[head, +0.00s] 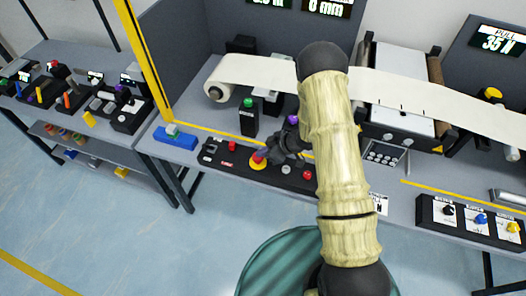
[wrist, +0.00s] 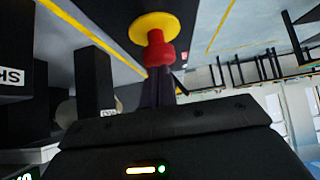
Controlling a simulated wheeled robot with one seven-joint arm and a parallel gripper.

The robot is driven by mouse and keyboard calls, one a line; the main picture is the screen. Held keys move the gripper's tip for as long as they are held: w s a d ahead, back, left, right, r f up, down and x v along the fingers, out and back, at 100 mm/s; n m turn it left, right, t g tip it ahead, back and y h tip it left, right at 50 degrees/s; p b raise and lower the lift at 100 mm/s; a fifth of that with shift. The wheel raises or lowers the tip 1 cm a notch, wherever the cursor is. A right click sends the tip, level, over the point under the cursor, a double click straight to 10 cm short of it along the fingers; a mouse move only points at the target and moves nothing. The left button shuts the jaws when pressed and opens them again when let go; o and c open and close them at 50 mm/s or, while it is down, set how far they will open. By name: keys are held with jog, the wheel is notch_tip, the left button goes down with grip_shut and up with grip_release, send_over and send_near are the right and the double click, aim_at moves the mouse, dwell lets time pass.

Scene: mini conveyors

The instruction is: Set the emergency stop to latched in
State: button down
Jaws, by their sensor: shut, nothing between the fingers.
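The emergency stop (head: 258,162) is a red mushroom head on a yellow disc, on the black control panel (head: 215,160) at the table's front edge. In the wrist view, the emergency stop's red head (wrist: 159,52) stands out from its yellow disc (wrist: 150,22). My gripper (head: 266,154) is right by the button, its fingers shut and empty. In the wrist view, my dark fingertips (wrist: 160,76) lie in line with the red head. I cannot tell whether they touch it or whether the head is latched in.
A green-topped black post (head: 248,118) and a purple knob (head: 292,120) stand behind the panel. Other red buttons (head: 232,146) sit on the panel. A white web (head: 260,72) runs over rollers behind.

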notch_tip(320, 180, down, 2)
jog(key=shift+s+d+b, duration=0.1)
jog(key=shift+b, duration=0.45)
jog(key=shift+s+d+f, duration=0.1)
jog(key=shift+s+f, duration=0.1)
jog(key=shift+s, duration=0.05)
jog(key=r+p, duration=0.3)
jog(key=r, duration=0.2)
jog(key=shift+w+p, duration=0.2)
jog(key=shift+p, duration=0.15)
jog(key=b+v, duration=0.2)
jog(key=v, duration=0.7)
jog(key=shift+d+r, duration=0.15)
jog(key=shift+r, duration=0.25)
